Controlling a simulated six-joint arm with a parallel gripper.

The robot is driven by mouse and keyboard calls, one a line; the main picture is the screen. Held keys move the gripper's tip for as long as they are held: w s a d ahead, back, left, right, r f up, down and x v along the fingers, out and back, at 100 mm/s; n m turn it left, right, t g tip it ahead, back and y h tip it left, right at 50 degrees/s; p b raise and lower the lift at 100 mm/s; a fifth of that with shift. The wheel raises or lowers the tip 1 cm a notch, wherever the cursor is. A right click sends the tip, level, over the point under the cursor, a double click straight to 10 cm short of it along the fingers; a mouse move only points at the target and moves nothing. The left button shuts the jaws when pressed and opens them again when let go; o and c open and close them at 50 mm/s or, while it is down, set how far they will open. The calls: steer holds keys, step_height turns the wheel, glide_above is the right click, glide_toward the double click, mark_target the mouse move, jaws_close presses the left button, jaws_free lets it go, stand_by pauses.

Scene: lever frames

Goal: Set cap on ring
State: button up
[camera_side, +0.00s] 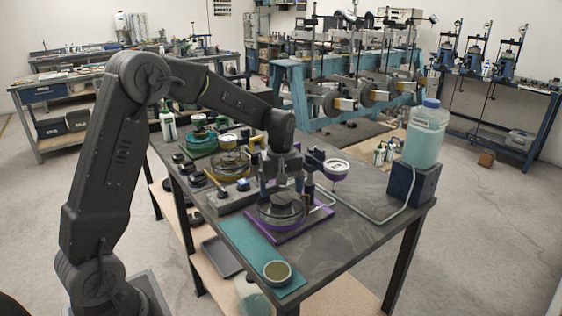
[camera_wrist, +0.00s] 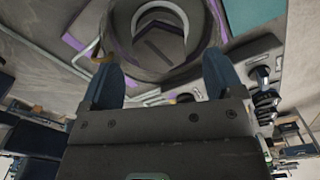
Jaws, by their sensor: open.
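My gripper (camera_side: 284,182) is open, pointing down over the purple-based cell. It also shows in the wrist view (camera_wrist: 160,78), with its two dark blue fingers apart. Below it in the side view, a clear round ring (camera_side: 262,214) stands on a purple plate (camera_side: 312,222). A dark, flat-topped piece (camera_side: 285,200), which looks like the cap, sits inside the ring's outline. In the wrist view, a dark round piece (camera_wrist: 165,40) with a pale curved band lies beyond the fingertips. I cannot tell whether the fingers touch it, or whether it is seated.
A teal mat (camera_side: 243,247) at the near bench edge bears a round dish (camera_side: 277,272). Amber (camera_side: 230,165) and green (camera_side: 200,137) cells stand behind left. A white-faced dial (camera_side: 337,167) is close right. A tube runs to a blue-capped bottle (camera_side: 426,135).

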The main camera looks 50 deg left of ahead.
step_height(320, 180, up, 11)
stand_by(0.3)
steer(key=shift+r, duration=0.1)
steer(key=s+d+r+m+t, duration=0.35)
steer(key=s+d+m, duration=0.4)
steer(key=s, duration=0.55)
steer(key=s+d+f+m+t, duration=0.1)
steer(key=s+d+m, duration=0.1)
steer(key=s, duration=0.3)
steer(key=s+d+f+m+t, duration=0.1)
steer(key=s+d+f+m, duration=0.1)
steer(key=s, duration=0.3)
steer(key=shift+s+d+m, duration=0.2)
steer(key=shift+s+m, duration=0.15)
steer(key=shift+m, duration=0.4)
